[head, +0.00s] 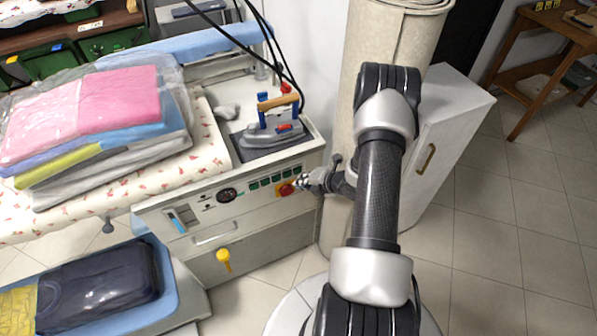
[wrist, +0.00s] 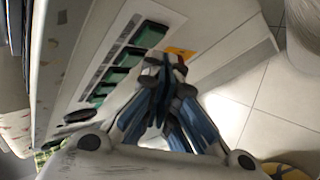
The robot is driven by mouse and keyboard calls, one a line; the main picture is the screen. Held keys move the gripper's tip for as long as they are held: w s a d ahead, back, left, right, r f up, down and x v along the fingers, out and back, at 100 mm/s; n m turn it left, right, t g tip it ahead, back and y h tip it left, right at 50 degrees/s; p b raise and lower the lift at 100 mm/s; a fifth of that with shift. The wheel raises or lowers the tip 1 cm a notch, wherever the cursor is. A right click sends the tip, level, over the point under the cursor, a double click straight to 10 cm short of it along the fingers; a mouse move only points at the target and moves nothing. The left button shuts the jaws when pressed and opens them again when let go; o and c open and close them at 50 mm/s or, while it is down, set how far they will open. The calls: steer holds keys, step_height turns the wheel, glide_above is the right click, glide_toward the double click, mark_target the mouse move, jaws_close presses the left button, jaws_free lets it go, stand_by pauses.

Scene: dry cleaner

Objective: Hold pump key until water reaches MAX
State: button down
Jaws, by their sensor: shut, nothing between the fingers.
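The ironing station's control panel (head: 210,208) carries a row of green keys (head: 265,182), which also show in the wrist view (wrist: 131,56). Which one is the pump key I cannot read. A water gauge (head: 181,218) with a blue strip is at the panel's left; its level and MAX mark are too small to read. My gripper (head: 302,182) is shut and empty at the panel's right end, beside a red knob (head: 286,189) on a yellow plate. In the wrist view my fingertips (wrist: 166,62) overlap the yellow plate (wrist: 181,53) near the top key; contact is unclear.
An iron (head: 275,130) stands on the station above the panel. Bagged folded clothes (head: 85,125) lie on the board at left. A rolled carpet (head: 375,45) and white cabinet (head: 450,125) stand close behind my arm.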

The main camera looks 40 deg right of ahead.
steer(key=s, duration=0.2)
steer(key=s+a, duration=0.1)
steer(key=s, duration=0.1)
steer(key=shift+s+a, duration=0.1)
steer(key=shift+s, duration=0.3)
stand_by(1.4)
steer(key=w+a+r+m+g+h, duration=0.25)
steer(key=r+m, duration=0.25)
steer(key=r, duration=0.9)
steer(key=w+a+r+m+g+h, duration=0.1)
steer(key=a+r+m+h, duration=0.15)
steer(key=r+m, duration=0.7)
steer(key=s+a+r+m+y, duration=0.1)
steer(key=s+a+r+m, duration=0.3)
steer(key=s+a+r, duration=0.3)
steer(key=s+a+r+m+g+y, duration=0.1)
steer(key=s+a+r+m, duration=0.3)
steer(key=s+a+r, duration=0.4)
steer(key=s+a+y, duration=0.1)
steer(key=s+a, duration=0.4)
steer(key=s, duration=0.1)
steer(key=shift+s+a, duration=0.4)
